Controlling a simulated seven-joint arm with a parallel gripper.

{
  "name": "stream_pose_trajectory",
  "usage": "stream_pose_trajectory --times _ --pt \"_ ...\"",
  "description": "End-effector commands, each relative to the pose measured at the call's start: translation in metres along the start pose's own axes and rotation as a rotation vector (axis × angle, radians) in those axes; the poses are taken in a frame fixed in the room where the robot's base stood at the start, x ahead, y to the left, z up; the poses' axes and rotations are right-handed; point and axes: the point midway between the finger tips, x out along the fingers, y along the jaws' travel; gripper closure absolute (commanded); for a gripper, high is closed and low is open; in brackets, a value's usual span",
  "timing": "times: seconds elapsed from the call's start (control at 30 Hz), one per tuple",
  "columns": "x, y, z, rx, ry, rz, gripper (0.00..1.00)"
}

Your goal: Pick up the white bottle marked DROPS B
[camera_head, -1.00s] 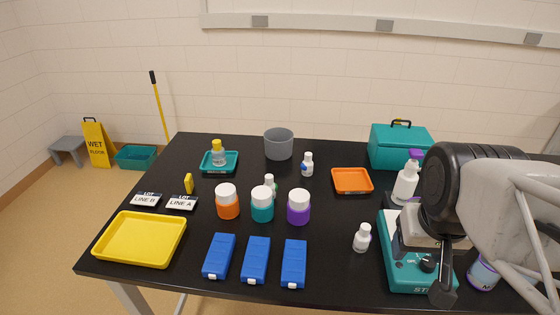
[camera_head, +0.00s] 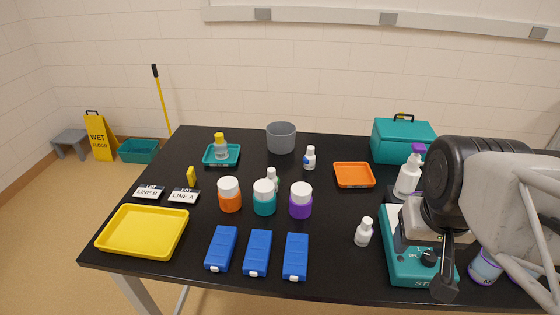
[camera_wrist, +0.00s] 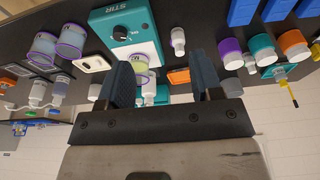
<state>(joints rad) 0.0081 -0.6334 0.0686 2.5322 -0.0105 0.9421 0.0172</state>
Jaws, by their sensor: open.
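Several small white bottles could be DROPS B; I cannot read their labels. One (camera_head: 363,233) stands at the front right beside the stirrer, and a white bottle shows beyond the fingers in the wrist view (camera_wrist: 178,42). Another (camera_head: 309,158), with a blue patch, stands at the back middle. A third (camera_head: 271,178) is partly hidden behind the teal jar. My gripper (camera_wrist: 163,76) is open, with no bottle clearly held between its fingers. In the head view it is mostly hidden by my arm over the stirrer.
The teal stirrer (camera_head: 406,264) stands at the right, near a purple-capped bottle (camera_head: 409,174). Orange, teal and purple jars (camera_head: 301,203) stand mid-table, behind several blue boxes (camera_head: 258,253). An orange tray (camera_head: 353,175) and grey pot (camera_head: 281,138) are farther back.

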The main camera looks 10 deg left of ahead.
Motion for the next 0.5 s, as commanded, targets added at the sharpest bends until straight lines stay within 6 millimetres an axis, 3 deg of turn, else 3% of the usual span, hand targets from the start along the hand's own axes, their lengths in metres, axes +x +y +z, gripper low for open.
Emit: stream_pose_trajectory --times 0.5 --pt "0.0020 -0.0049 -0.0079 0.029 -0.020 -0.023 0.41"
